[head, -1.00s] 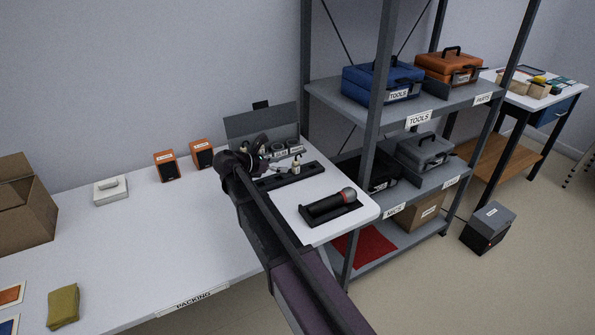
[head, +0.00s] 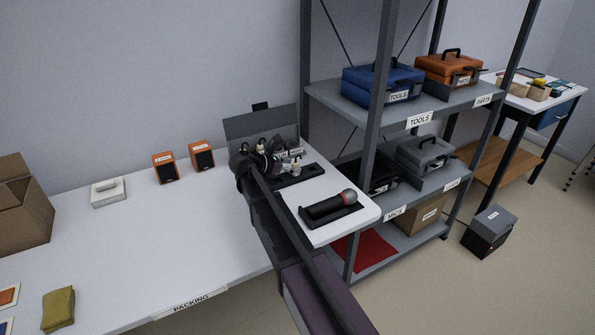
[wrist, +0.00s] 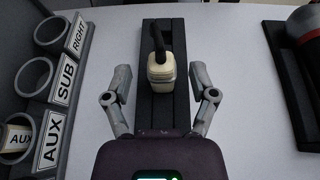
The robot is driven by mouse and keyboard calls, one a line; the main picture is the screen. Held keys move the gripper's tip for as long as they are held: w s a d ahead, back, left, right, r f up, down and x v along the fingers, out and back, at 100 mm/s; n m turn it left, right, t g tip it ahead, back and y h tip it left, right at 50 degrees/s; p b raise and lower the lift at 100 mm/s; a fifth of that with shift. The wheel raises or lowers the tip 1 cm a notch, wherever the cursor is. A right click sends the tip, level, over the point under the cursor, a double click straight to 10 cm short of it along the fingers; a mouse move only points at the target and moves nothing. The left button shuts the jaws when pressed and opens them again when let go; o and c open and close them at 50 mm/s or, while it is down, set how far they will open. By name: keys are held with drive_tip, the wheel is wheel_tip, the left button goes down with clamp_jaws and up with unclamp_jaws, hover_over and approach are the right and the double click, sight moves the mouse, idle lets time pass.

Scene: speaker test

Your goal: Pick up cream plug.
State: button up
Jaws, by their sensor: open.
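The cream plug (wrist: 161,68) stands on a dark slotted rail (wrist: 180,110) in the wrist view, with a black cable or stem rising from its far end. In the wrist view my gripper (wrist: 160,78) is open, with one grey finger on each side of the plug and clear gaps on both sides. The fingers do not touch it. The height between fingers and plug is hard to judge.
Grey round holders labelled RIGHT, SUB and AUX (wrist: 52,138) stand on the left, one holding a tan labelled piece (wrist: 17,140). A microphone in a black cradle (head: 330,208) lies to the right. A shelf post (head: 372,130) rises beyond the table's edge.

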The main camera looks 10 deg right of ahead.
drive_tip(key=shift+x, duration=1.05)
clamp_jaws()
